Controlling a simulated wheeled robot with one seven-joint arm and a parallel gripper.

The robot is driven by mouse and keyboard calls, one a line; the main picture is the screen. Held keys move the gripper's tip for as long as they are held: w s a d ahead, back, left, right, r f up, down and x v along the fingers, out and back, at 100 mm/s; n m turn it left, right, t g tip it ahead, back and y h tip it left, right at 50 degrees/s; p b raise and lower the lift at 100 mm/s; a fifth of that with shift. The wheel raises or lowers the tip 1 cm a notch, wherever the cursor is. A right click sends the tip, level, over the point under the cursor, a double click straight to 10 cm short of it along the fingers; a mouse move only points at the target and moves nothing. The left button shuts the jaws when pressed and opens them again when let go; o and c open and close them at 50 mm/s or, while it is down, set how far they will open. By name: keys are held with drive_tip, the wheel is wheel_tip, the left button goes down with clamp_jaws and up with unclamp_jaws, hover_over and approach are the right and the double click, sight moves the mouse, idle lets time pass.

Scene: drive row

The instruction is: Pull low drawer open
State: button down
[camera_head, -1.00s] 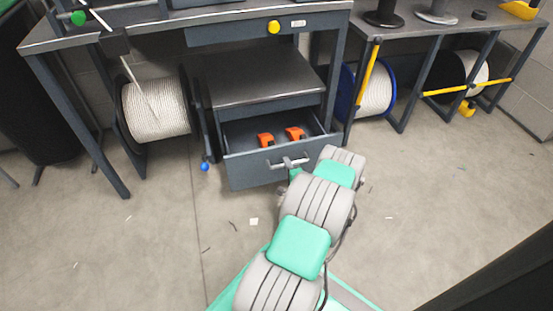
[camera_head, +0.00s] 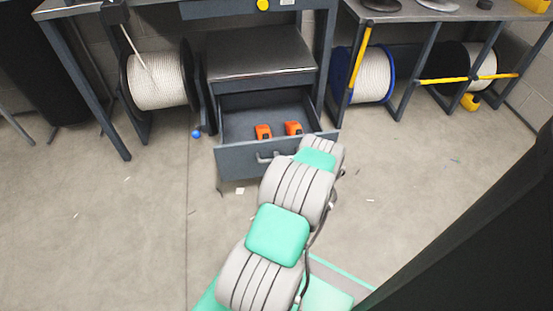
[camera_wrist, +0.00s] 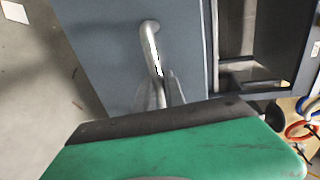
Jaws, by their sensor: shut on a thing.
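The low drawer (camera_head: 235,162) is a dark grey box under the workbench. It stands out from its cabinet, with its inside in view. Two orange things (camera_head: 263,131) lie in it. Its silver bar handle (camera_wrist: 152,45) crosses the upper middle of the wrist view, and part of it shows in the head view. My gripper (camera_wrist: 162,92) is shut on the handle, with its grey fingers around the bar. In the head view my arm hides the gripper and the right part of the drawer front.
A rope reel (camera_head: 157,80) stands left of the cabinet and a blue-rimmed reel (camera_head: 372,75) right of it. A blue ball (camera_head: 196,134) is near the drawer's left side. Open concrete floor (camera_head: 120,220) with small scraps lies in front.

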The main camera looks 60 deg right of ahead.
drive_tip(key=shift+s+d, duration=0.1)
drive_tip(key=shift+s, duration=0.05)
drive_tip(key=c, duration=1.6)
unclamp_jaws()
drive_tip(key=shift+o, duration=1)
drive_tip(key=p+v, duration=0.2)
drive_tip(key=v, duration=0.5)
drive_tip(key=shift+a, duration=0.35)
drive_tip(key=shift+r+p, duration=0.1)
drive_tip(key=shift+p, duration=0.2)
